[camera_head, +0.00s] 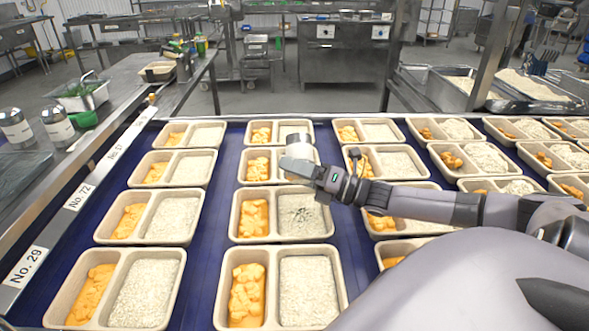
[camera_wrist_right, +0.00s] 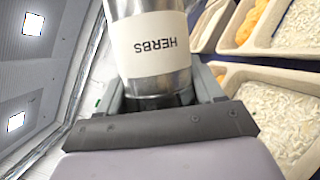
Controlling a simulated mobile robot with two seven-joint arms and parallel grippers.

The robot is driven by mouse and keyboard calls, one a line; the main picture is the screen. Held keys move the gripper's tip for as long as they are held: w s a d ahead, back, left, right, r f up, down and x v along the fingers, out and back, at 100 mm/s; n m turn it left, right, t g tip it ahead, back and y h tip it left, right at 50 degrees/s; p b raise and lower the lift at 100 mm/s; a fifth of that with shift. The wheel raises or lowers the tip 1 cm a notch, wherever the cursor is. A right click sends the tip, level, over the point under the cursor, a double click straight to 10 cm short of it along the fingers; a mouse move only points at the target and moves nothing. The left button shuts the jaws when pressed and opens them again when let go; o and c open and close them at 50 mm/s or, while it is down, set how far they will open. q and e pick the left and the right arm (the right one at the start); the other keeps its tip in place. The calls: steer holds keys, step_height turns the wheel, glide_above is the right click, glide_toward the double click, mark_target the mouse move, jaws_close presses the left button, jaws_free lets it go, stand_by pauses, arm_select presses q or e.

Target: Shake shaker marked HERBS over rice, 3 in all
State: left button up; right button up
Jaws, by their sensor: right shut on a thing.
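My right gripper (camera_head: 305,168) is shut on the shaker marked HERBS (camera_head: 299,150), a metal cylinder with a white label. In the right wrist view the HERBS label (camera_wrist_right: 150,45) reads upside down, and the gripper (camera_wrist_right: 160,100) closes around the shaker's end. The shaker is held above the second column of trays; I cannot tell which end faces down. Just nearer than the shaker, a tray (camera_head: 240,240) has orange food in its left compartment. Its right compartment holds rice (camera_head: 300,225) with dark green flecks on top. My left gripper is not in view.
Several similar trays with plain rice (camera_head: 307,290) stand in columns on the blue belt (camera_head: 218,205). Two more shakers (camera_head: 15,128) (camera_head: 57,127) stand on the left counter near a pan of greens (camera_head: 80,97). Large rice pans (camera_head: 450,98) stand at the back right.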

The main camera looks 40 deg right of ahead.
step_height(320, 180, down, 2)
steer(key=shift+b, duration=0.35)
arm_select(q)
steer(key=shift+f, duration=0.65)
arm_select(e)
steer(key=shift+r, duration=0.1)
steer(key=shift+r+p, duration=0.85)
steer(key=shift+p, duration=0.1)
steer(key=shift+r, duration=0.7)
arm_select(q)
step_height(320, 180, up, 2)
